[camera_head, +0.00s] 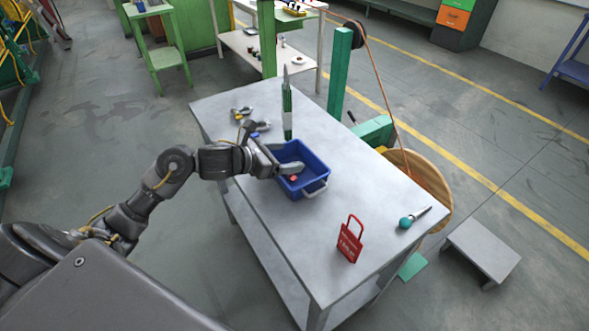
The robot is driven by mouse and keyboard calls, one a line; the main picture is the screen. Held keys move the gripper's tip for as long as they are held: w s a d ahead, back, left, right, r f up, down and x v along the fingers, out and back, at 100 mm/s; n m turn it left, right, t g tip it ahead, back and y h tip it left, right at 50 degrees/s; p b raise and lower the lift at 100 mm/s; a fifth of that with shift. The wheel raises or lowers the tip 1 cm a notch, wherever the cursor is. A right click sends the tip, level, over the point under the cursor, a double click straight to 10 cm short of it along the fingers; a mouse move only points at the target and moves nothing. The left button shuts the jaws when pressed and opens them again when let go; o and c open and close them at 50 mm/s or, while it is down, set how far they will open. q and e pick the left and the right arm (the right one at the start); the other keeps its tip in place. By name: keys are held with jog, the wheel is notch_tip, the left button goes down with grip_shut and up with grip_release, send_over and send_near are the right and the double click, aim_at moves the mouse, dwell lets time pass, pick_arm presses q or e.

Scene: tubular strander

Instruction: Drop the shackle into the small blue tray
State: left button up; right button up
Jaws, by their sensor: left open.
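The small blue tray (318,163) stands on the grey table, with a small red piece (293,178) inside it. My left gripper (283,164) is open over the tray's left side, with a grey finger reaching above the tray's inside. I cannot tell whether the red piece belongs to a shackle; part of the tray's inside is hidden by my gripper. Small grey metal pieces with coloured parts (241,112) lie on the table behind the tray, too small to identify surely. My right gripper is not in view.
A red lockout-type tag (350,241) and a teal-handled screwdriver (407,221) are on the near right of the table (290,235). The tabletop between tray and tag is clear.

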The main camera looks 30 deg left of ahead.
pick_arm(q)
jog(key=b+v, duration=0.2)
jog(key=v, duration=0.9)
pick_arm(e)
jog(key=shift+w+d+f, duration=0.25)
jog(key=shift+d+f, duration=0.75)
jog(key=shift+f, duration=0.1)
pick_arm(q)
jog(key=shift+d, duration=0.1)
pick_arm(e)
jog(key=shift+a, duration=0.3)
pick_arm(q)
jog(key=shift+f, duration=0.1)
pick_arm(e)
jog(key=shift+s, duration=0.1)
